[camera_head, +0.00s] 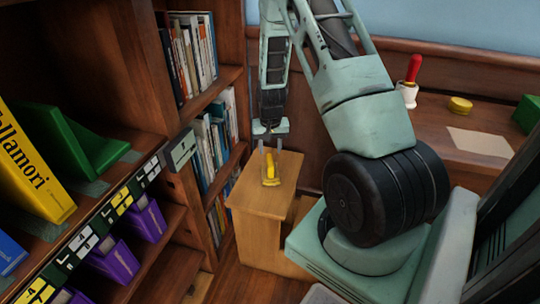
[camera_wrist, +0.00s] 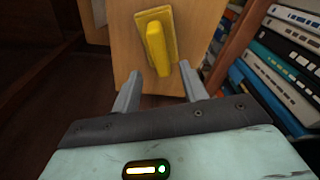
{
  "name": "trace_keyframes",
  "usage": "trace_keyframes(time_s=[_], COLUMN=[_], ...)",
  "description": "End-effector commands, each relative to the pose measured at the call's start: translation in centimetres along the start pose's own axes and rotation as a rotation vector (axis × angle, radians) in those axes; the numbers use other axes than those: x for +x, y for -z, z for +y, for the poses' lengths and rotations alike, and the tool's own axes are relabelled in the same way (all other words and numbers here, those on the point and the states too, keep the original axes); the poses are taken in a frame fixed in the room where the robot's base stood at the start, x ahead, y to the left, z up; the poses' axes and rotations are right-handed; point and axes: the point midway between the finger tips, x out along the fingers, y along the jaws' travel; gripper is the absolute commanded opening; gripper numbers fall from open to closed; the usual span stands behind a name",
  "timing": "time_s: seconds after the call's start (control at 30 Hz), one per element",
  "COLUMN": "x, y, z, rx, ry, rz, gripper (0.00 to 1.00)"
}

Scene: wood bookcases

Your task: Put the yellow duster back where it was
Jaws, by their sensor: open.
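The yellow duster (camera_head: 269,170) lies on top of a small wooden stool or stand (camera_head: 262,201) beside the bookcase. In the wrist view the duster (camera_wrist: 157,43) shows a flat base with a raised handle, on the wooden top (camera_wrist: 199,20). My gripper (camera_head: 270,146) points down just above the duster in the head view. In the wrist view my gripper (camera_wrist: 160,80) is open, with its two fingers apart and the near end of the duster's handle between and beyond the fingertips. Nothing is held. I cannot tell whether the fingers touch the duster.
A bookcase with books (camera_head: 192,55) stands close on the left of the stand. A yellow book (camera_head: 30,165), a green bookend (camera_head: 65,145) and purple bins (camera_head: 115,262) are on nearer shelves. A ledge at right holds a red-handled item (camera_head: 412,70), a round yellow thing (camera_head: 460,105) and paper (camera_head: 480,142).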

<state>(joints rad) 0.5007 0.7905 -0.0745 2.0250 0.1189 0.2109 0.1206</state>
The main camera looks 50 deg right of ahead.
Motion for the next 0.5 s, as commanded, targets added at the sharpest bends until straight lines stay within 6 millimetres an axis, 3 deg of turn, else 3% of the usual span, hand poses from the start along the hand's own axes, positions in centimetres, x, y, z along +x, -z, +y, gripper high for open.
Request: trace_keyframes(time_s=[0.03,0.2,0.5], x=[-1.1,-2.8,-3.2], y=[0.0,0.0,-0.1], z=[0.0,0.0,0.0], rx=[0.0,0.0,0.0], ry=[0.0,0.0,-0.001], rz=[0.002,0.001,-0.001], gripper=[0.43,0.43,0.43])
